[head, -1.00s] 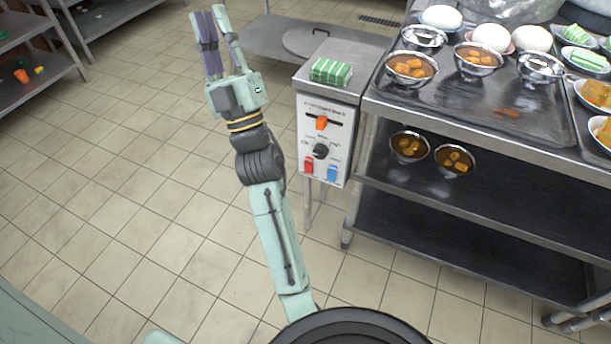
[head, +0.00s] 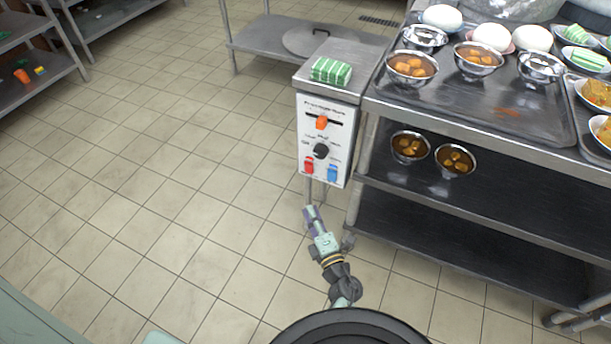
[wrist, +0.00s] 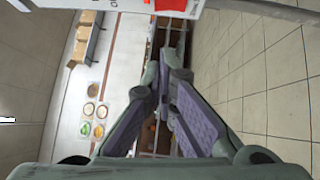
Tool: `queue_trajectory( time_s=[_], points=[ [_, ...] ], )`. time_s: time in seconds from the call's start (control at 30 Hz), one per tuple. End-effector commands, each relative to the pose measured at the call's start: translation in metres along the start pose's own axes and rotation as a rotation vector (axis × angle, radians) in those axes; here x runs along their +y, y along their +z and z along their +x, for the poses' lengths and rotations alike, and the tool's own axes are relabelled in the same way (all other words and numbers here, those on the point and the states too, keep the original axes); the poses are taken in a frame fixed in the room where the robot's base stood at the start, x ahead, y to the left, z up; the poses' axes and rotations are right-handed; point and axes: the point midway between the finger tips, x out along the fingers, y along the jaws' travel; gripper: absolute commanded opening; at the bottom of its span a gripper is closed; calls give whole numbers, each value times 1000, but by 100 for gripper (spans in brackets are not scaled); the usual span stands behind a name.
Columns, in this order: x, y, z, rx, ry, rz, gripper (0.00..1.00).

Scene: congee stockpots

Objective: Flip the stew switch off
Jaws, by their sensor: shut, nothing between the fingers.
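A white control panel (head: 324,140) hangs on the front of a steel stand. It has an orange slider (head: 321,122), a black knob (head: 321,151), a red rocker switch (head: 309,165) at lower left and a blue rocker switch (head: 332,173) at lower right. The labels are too small to read, so I cannot tell which is the stew switch. My gripper (head: 310,214) is below the panel, pointing up at its lower edge, apart from the switches. It is shut and empty. In the wrist view, part of a white panel (wrist: 130,5) shows beyond the fingers (wrist: 173,62).
A green-striped packet (head: 331,71) lies on top of the stand. To the right, a steel cart (head: 470,128) carries bowls and plates, with two more bowls on its middle shelf. A low shelf (head: 262,38) with a round lid stands behind. The tiled floor at left is clear.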

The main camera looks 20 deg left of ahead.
Motion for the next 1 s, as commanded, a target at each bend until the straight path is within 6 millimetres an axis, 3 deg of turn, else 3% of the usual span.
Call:
queue_trajectory(
  time_s=[0.37,0.83,1.0],
  points=[
    [1,0,10,1,4,1,0],
    [0,0,104,2,6,1,0],
    [2,19,121,-1,4,1,0]
  ],
)
